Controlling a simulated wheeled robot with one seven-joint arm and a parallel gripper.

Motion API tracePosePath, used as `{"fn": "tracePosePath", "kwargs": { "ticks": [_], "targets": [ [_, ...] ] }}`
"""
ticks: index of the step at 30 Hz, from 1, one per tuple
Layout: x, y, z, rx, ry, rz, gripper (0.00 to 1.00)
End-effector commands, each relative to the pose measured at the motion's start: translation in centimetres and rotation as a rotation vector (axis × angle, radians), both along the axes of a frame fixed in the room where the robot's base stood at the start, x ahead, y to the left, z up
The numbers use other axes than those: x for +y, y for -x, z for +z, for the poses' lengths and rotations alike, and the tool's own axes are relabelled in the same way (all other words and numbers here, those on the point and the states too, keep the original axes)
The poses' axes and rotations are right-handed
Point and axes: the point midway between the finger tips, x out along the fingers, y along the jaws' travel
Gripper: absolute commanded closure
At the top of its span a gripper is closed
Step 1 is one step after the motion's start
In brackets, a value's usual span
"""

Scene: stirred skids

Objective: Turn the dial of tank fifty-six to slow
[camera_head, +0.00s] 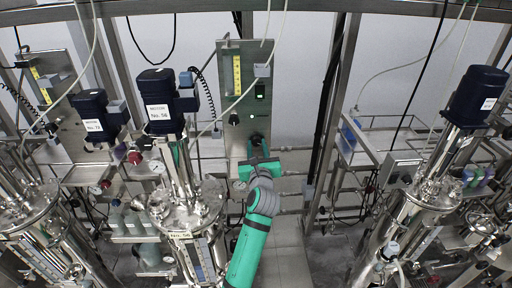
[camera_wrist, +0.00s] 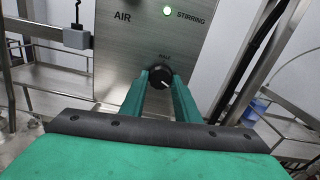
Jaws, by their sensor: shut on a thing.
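In the head view my gripper (camera_head: 257,148) reaches the lower part of the panel (camera_head: 243,75) and hides most of the dial. Tank fifty-six (camera_head: 187,205) stands left of my arm, its motor (camera_head: 156,85) labelled "No. 56".
Tank 72 (camera_head: 30,205) stands at the far left and another tank (camera_head: 425,200) at the right. Pipes, hoses and a steel post (camera_head: 335,100) flank the panel. Floor shows below my arm.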

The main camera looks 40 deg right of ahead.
Motion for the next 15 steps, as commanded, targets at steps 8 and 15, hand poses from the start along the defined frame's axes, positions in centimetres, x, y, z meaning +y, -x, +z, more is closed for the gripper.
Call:
{"fn": "tracePosePath", "kwargs": {
  "ticks": [8, 15],
  "targets": [
    [0.04, -0.1, 0.08, 0.118, 0.191, 0.004, 0.94],
    [0.1, -0.1, 0.11, 0.237, 0.386, 0.005, 0.94]
  ]
}}
